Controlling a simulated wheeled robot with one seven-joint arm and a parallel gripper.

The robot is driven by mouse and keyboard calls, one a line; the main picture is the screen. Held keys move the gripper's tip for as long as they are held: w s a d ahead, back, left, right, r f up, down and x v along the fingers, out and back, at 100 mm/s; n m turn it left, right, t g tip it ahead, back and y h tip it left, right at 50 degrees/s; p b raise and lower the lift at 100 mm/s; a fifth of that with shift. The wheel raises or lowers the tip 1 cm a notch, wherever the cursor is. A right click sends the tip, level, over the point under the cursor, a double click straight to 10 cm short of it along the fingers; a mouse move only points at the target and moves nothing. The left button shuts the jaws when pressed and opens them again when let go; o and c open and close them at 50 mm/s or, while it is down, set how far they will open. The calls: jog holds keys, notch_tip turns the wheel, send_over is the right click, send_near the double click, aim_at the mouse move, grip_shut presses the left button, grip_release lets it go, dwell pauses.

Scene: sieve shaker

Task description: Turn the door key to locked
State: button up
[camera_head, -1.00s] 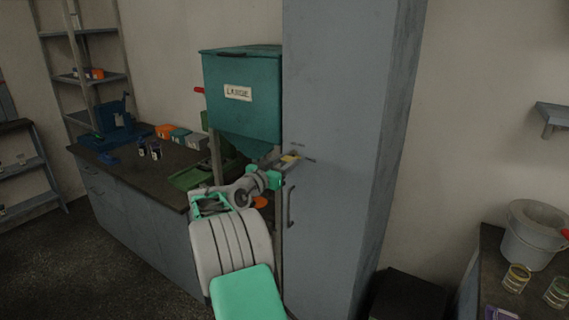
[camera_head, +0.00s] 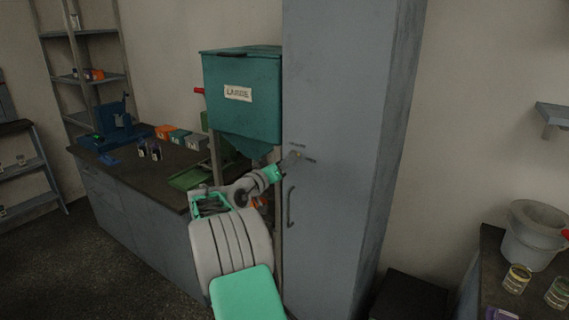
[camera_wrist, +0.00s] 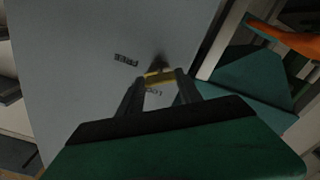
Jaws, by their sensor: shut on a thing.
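The tall grey cabinet door (camera_head: 325,110) carries a small brass-yellow key (camera_wrist: 158,78), seen between the fingertips in the wrist view. My gripper (camera_head: 294,157) is at the door front, above the long door handle (camera_head: 290,207). In the wrist view, my gripper (camera_wrist: 160,84) is shut on the key, one finger on each side. A dark spot on the door lies just beyond the key. Two small dark labels sit by the key, an upper one (camera_wrist: 126,60) and a lower one (camera_wrist: 154,91); I cannot read them surely. The fingers hide most of the key in the head view.
A teal hopper (camera_head: 242,115) on a stand is close to the left of the cabinet, beside my wrist. A dark-topped bench (camera_head: 130,175) with small boxes is farther left. A bench with a white bucket (camera_head: 533,235) is at the right.

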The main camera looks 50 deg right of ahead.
jog(key=n+p, duration=0.5)
jog(key=n, duration=0.6)
jog(key=shift+n, duration=0.3)
dwell(0.3)
jog(key=o, duration=1.4)
